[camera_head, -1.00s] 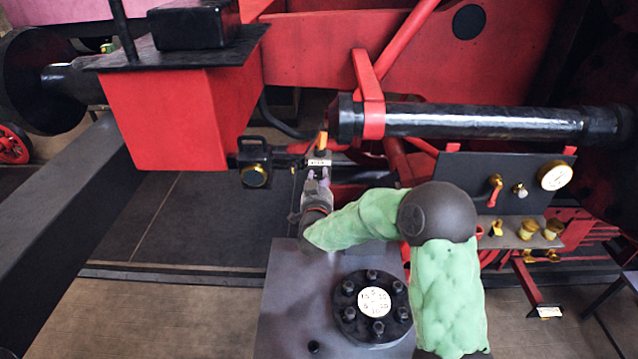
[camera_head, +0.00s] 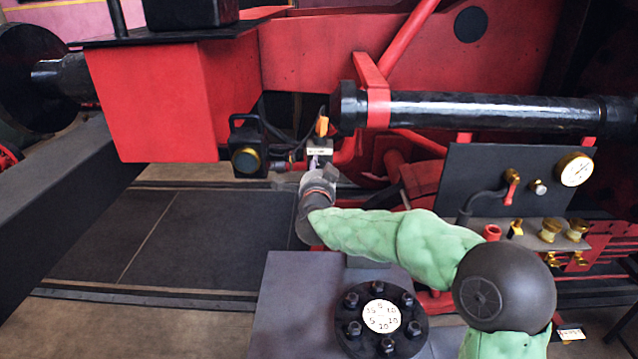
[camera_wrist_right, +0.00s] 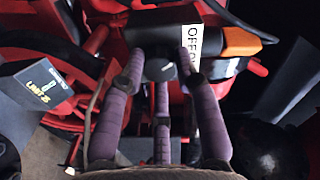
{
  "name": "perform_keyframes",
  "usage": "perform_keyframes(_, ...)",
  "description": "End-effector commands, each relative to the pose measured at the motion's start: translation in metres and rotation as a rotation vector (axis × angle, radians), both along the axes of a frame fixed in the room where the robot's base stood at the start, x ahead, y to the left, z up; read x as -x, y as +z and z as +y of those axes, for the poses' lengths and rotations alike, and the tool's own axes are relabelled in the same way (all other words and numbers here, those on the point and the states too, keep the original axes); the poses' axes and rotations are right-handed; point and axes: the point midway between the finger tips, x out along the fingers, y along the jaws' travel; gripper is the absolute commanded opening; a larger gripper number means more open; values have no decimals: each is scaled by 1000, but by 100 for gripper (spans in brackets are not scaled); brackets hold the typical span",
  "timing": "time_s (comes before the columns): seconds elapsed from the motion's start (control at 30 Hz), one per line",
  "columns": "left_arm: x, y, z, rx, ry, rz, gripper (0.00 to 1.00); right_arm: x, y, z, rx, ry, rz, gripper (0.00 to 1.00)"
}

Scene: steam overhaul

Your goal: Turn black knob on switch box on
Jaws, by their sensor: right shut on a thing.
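The switch box (camera_head: 320,147) is a small dark box with a white label and an orange piece on top, below the left end of the long black cylinder. In the right wrist view the switch box (camera_wrist_right: 150,35) lies across the top, with its label reading "OFF" in part. My right gripper (camera_head: 317,168) is at the front of the box. In the right wrist view its purple fingers (camera_wrist_right: 160,66) are closed around the black knob (camera_wrist_right: 159,69). The fingers partly hide the knob and label. My left gripper is in neither view.
A black lantern-like lamp (camera_head: 246,150) stands just left of the switch box. A dark panel with a gauge (camera_head: 574,169) and brass fittings is at the right. A grey block with a bolted round flange (camera_head: 381,318) lies below my right arm.

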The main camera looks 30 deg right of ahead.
Motion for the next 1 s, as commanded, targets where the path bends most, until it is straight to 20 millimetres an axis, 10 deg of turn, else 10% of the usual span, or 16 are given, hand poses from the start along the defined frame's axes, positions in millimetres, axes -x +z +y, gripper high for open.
perform_keyframes(0.4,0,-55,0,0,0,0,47,1,-1,-2,-314,-2,-201,0)
perform_keyframes(1.0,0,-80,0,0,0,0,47,1,1,-2,-527,-3,-328,0)
